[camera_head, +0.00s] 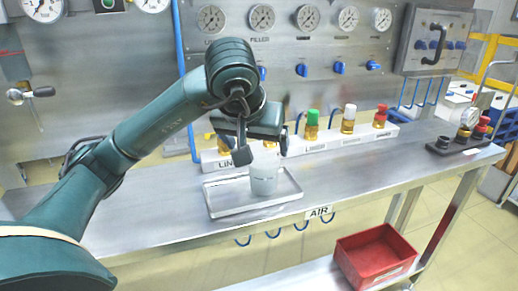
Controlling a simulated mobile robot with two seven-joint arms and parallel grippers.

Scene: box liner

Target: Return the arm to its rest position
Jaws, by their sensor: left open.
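My left arm comes in from the lower left and reaches over the metal workbench. My left gripper (262,151) points down and is open, its two fingers apart. It is right above a grey cylindrical container (264,181), near its top; I cannot tell whether the fingers touch it. The container stands upright in a shallow metal tray (223,207) on the bench (347,176). My right gripper is not in view.
Gauges and blue knobs line the wall panel. A red bin (375,259) sits on the lower shelf.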

